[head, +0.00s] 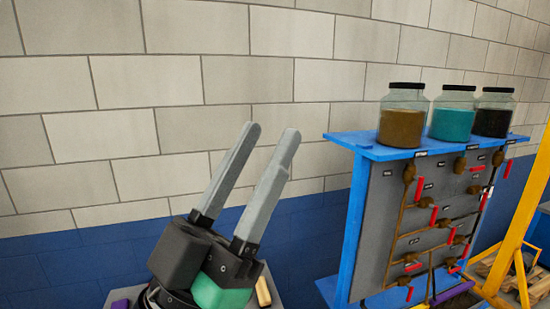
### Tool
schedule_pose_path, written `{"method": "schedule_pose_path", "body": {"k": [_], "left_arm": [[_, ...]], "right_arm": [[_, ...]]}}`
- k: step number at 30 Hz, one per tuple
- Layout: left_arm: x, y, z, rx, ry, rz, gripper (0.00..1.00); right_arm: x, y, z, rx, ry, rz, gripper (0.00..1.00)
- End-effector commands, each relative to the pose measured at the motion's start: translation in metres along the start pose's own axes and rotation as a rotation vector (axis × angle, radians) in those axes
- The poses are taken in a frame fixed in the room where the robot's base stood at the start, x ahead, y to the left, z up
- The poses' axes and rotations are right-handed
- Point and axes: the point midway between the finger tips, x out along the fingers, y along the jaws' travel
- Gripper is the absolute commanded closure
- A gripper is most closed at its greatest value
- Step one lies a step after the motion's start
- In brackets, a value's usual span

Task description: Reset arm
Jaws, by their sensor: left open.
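My left gripper (265,147) shows large in the lower middle of the head view. Its two long grey fingers point up and slightly right, apart from each other, with nothing between them. Its black and green body is at the bottom edge. The gripper is in front of the brick wall and to the left of the panel stand, apart from it in the picture. My right gripper is not in view.
A blue-framed grey panel (441,190) with brown pipes and several red handles stands at right. On its blue top shelf (350,138) are jars of brown (402,125), teal (453,119) and black (493,121) contents. A yellow post (524,215) stands far right. A brick wall (150,80) fills the back.

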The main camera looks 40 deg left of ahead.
Motion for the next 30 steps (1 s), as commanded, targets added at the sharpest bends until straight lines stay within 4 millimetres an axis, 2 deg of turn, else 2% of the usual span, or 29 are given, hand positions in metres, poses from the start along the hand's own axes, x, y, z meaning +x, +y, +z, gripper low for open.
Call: {"method": "schedule_pose_path", "body": {"k": [1,3,10,14,17,24,27,30], "left_arm": [[0.000,0.013,-0.004,-0.058,-0.010,0.039,0.55],[0.000,0.020,-0.004,-0.094,-0.022,0.065,0.55],[0.001,0.020,-0.004,-0.093,-0.026,0.065,0.55],[0.016,0.019,-0.016,-0.091,-0.026,0.064,0.55],[0.042,0.018,-0.038,-0.090,-0.026,0.063,0.55],[0.128,0.016,-0.113,-0.089,-0.025,0.062,0.55],[0.152,0.016,-0.135,-0.089,-0.025,0.062,0.55],[0.161,0.015,-0.143,-0.089,-0.026,0.062,0.55]], "right_arm": [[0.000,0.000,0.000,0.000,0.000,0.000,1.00],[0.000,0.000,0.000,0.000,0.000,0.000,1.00],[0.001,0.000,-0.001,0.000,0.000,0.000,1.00],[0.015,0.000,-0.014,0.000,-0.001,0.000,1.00],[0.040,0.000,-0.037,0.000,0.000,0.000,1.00],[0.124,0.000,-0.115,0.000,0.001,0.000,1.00],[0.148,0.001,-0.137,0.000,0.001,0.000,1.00],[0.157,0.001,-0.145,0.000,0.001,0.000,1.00]]}}
